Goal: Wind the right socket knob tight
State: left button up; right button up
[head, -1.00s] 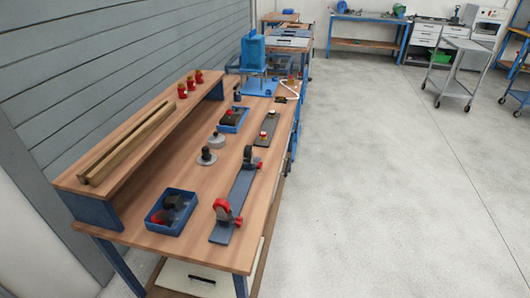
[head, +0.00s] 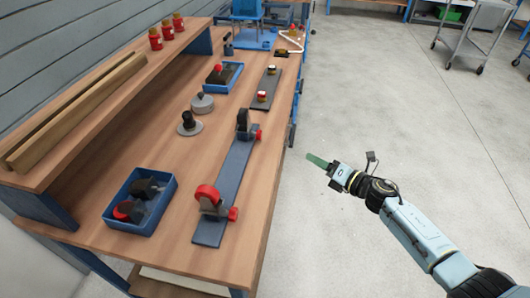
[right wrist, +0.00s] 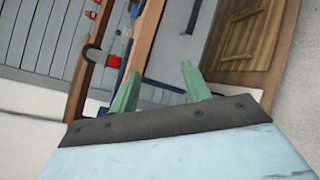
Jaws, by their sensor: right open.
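A long grey plate (head: 237,168) lies along the bench's front edge with two upright sockets on it. The nearer socket (head: 207,197) holds a red round piece and has a red knob (head: 233,214) on its right side. The farther socket (head: 242,122) is dark, with a red knob (head: 259,134) on its right side. I cannot tell how tight either knob is. My right gripper (head: 316,160) is over the floor, right of the bench, apart from both knobs. Its green fingers are spread and empty in the right wrist view (right wrist: 158,88). My left gripper is out of view.
A blue bin (head: 140,222) with dark and red parts stands left of the plate. Round grey-based pieces (head: 190,127) and a second blue bin (head: 207,87) stand farther back. A shorter plate (head: 264,95) lies beyond.

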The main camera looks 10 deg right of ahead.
aim_at(265, 144)
jog(key=a+r+n+g+y+b, duration=0.1)
jog(key=a+r+n+g+b, duration=0.3)
jog(key=n, duration=0.7)
jog(key=r+n+g+y+b, duration=0.1)
jog(key=r+n+g+b, duration=0.1)
jog(key=r+n, duration=0.65)
jog(key=shift+n, duration=0.65)
jog(key=x, duration=0.4)
jog(key=f+b+x, duration=0.1)
jog(key=x, duration=0.7)
jog(key=shift+w+f, duration=0.2)
jog(key=shift+f, duration=0.15)
jog(key=shift+w+a+f+b, duration=0.15)
jog(key=shift+w+a+b, duration=0.15)
jog(key=shift+a, duration=0.2)
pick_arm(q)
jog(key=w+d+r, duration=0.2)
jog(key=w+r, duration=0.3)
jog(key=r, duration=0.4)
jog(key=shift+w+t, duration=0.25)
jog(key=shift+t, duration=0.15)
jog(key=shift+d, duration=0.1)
pick_arm(e)
jog(key=c, duration=1)
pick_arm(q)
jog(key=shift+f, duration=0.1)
